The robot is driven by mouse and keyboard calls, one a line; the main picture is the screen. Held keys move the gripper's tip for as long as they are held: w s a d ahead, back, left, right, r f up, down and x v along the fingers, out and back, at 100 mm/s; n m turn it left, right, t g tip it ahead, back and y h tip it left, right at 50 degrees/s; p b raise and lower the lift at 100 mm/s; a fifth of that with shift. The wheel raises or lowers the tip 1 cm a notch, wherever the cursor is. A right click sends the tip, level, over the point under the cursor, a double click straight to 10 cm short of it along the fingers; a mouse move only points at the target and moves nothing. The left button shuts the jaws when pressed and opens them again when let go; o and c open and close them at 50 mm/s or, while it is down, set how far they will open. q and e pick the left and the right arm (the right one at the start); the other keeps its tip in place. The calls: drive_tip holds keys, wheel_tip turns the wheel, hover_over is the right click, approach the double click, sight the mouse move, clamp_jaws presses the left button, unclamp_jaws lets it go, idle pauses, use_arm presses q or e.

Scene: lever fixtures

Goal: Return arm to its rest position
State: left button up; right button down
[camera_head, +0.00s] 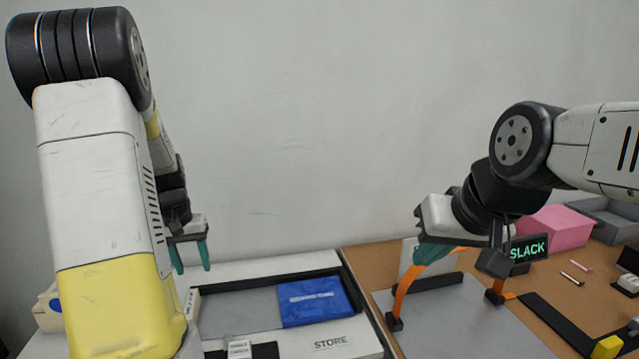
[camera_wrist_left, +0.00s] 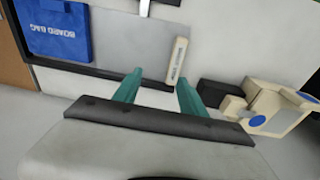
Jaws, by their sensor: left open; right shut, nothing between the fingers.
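My left gripper (camera_head: 190,256) hangs open and empty, fingers pointing down, at the left end of the white store surface. In the left wrist view its teal fingers (camera_wrist_left: 159,78) are spread apart, with nothing between them. A cream labelled bar (camera_wrist_left: 176,60) lies beyond the fingertips; it also shows in the head view (camera_head: 192,304). My right gripper (camera_head: 436,252) is at the orange strap (camera_head: 404,285), above a grey plate (camera_head: 460,325). Its fingers are shut with nothing held; the wrist partly hides them and the strap.
A blue board bag (camera_head: 316,300) lies in the dark-rimmed tray (camera_head: 240,310) marked STORE. A SLACK display (camera_head: 528,249) stands near the right gripper. A pink block (camera_head: 553,232) and grey bin (camera_head: 607,218) are behind. A cream-and-blue device (camera_wrist_left: 275,107) is beside the left gripper.

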use_arm(q)
drive_tip(key=s+d+r+m+t+h, duration=0.1)
drive_tip(key=s+d+r, duration=0.2)
drive_tip(key=d+r, duration=0.35)
drive_tip(key=s+d+r+m+t, duration=0.1)
drive_tip(key=s+d+r+t, duration=0.1)
drive_tip(key=s+d+r, duration=0.35)
drive_tip(key=s+d+r+m+t, duration=0.1)
drive_tip(key=s+d+r+t, duration=0.1)
drive_tip(key=s+d+r, duration=0.3)
drive_tip(key=shift+s+d+r+h, duration=0.4)
drive_tip(key=shift+s+d, duration=1.25)
drive_tip(key=shift+s, duration=0.75)
